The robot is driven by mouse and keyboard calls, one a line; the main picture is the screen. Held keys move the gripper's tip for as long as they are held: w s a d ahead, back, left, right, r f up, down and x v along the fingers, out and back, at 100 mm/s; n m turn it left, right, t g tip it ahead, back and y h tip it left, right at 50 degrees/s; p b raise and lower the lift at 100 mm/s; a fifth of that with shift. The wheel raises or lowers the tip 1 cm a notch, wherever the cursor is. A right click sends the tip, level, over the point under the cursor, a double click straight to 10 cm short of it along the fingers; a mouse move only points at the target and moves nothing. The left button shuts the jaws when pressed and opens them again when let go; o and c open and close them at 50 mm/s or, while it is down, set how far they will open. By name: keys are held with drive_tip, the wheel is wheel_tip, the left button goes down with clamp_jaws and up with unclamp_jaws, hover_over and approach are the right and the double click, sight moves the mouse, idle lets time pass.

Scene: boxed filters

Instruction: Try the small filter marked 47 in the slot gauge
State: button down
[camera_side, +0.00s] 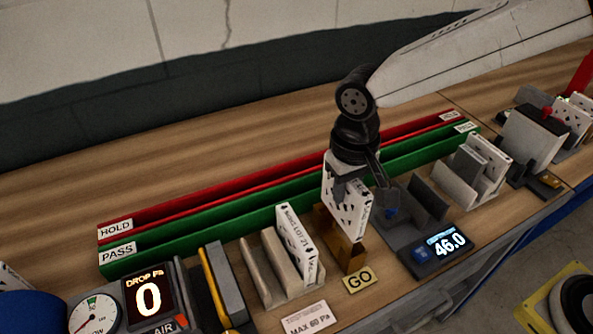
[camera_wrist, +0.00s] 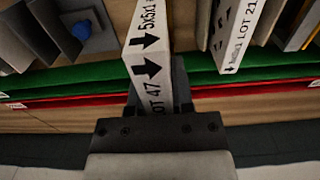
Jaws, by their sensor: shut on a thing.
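The small filter marked LOT 47 (camera_wrist: 147,65) is white with black arrows along its edge. In the side view the filter (camera_side: 346,210) stands roughly upright, its perforated face showing. My gripper (camera_side: 357,182) is shut on its upper part; the wrist view shows the gripper (camera_wrist: 158,108) at the edge near the lot mark. The brass slot gauge (camera_side: 349,258), with a GO label (camera_side: 359,279) in front, is directly below the filter. The filter's lower end overlaps the gauge in the side view; I cannot tell whether it is inside the slot.
A filter marked LOT 21 (camera_side: 298,238) stands in a rack left of the gauge. Right of it is a grey fixture with a display reading 46.0 (camera_side: 446,243). Green PASS (camera_side: 180,236) and red HOLD (camera_side: 180,211) channels run behind. A DROP Pa display (camera_side: 148,297) reads 0.

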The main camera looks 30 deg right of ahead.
drive_tip(key=shift+r, duration=0.25)
drive_tip(key=shift+r, duration=1.8)
drive_tip(key=shift+w, duration=0.1)
